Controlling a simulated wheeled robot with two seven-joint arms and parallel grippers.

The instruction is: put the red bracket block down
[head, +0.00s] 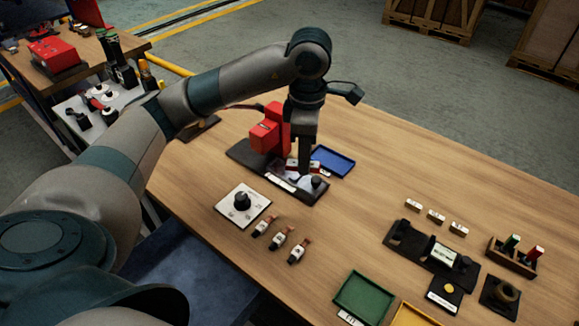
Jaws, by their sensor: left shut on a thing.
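My left gripper (304,168) reaches down from above at the middle of the table. It is shut on the red bracket block (315,165), of which only a small red and pale part shows beside the fingers. The block is low over the black base plate (245,152) of the pumpset; I cannot tell whether it touches the plate. The larger red pump body (268,130) stands on the plate just left of the gripper. A dark round knob (316,182) is at the plate's near right end. My right gripper is not in view.
A blue tray (333,161) lies close right of the gripper. A white plate with a black knob (242,205) and several small connectors (279,239) lie nearer. A green tray (364,297) and black fixture (432,250) are at right. The table's middle right is clear.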

